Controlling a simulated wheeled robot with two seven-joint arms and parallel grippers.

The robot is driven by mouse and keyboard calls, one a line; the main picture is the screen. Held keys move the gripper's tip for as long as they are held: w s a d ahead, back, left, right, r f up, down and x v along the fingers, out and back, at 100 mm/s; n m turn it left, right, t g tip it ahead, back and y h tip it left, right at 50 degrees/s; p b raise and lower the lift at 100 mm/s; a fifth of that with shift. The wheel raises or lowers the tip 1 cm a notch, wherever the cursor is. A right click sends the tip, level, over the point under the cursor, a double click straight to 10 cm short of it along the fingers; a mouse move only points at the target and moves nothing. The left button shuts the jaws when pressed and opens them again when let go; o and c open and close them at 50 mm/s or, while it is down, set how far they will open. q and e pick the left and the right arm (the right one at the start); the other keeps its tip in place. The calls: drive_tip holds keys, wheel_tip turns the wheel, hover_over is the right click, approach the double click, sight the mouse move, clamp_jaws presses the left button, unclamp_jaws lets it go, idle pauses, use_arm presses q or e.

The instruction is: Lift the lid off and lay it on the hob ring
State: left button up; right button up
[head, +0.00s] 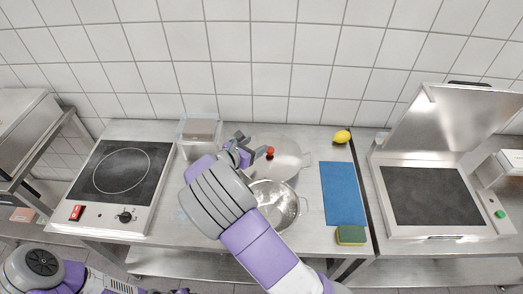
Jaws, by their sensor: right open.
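A metal lid (286,152) with a red knob (270,152) sits at the back middle of the steel counter, apparently on a pot with a side handle. An open, empty-looking steel pot (282,207) stands in front of it, partly hidden by my right arm. My right gripper (252,148) is open, just left of the red knob. I cannot tell whether it touches the knob. The hob (100,205) is at the left; its white-outlined ring (121,171) is bare. Only links of my left arm show at bottom left.
A blue mat (342,193), a yellow-green sponge (350,235) and a lemon (341,136) lie to the right. An appliance with a raised lid (432,195) is at far right. The tiled wall closes the back.

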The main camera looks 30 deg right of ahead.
drive_tip(key=b, duration=0.6)
approach(270, 150)
drive_tip(key=shift+w+d+f, duration=0.1)
drive_tip(key=shift+w, duration=0.45)
drive_tip(key=x, duration=0.2)
drive_tip(key=b+x, duration=0.1)
drive_tip(key=x, duration=0.2)
drive_tip(key=b+x, duration=0.1)
drive_tip(key=x, duration=0.1)
drive_tip(key=shift+s+d+f, duration=0.15)
drive_tip(key=shift+s+d, duration=0.05)
drive_tip(key=shift+d, duration=0.15)
drive_tip(key=shift+a, duration=0.1)
drive_tip(key=shift+c, duration=0.3)
clamp_jaws()
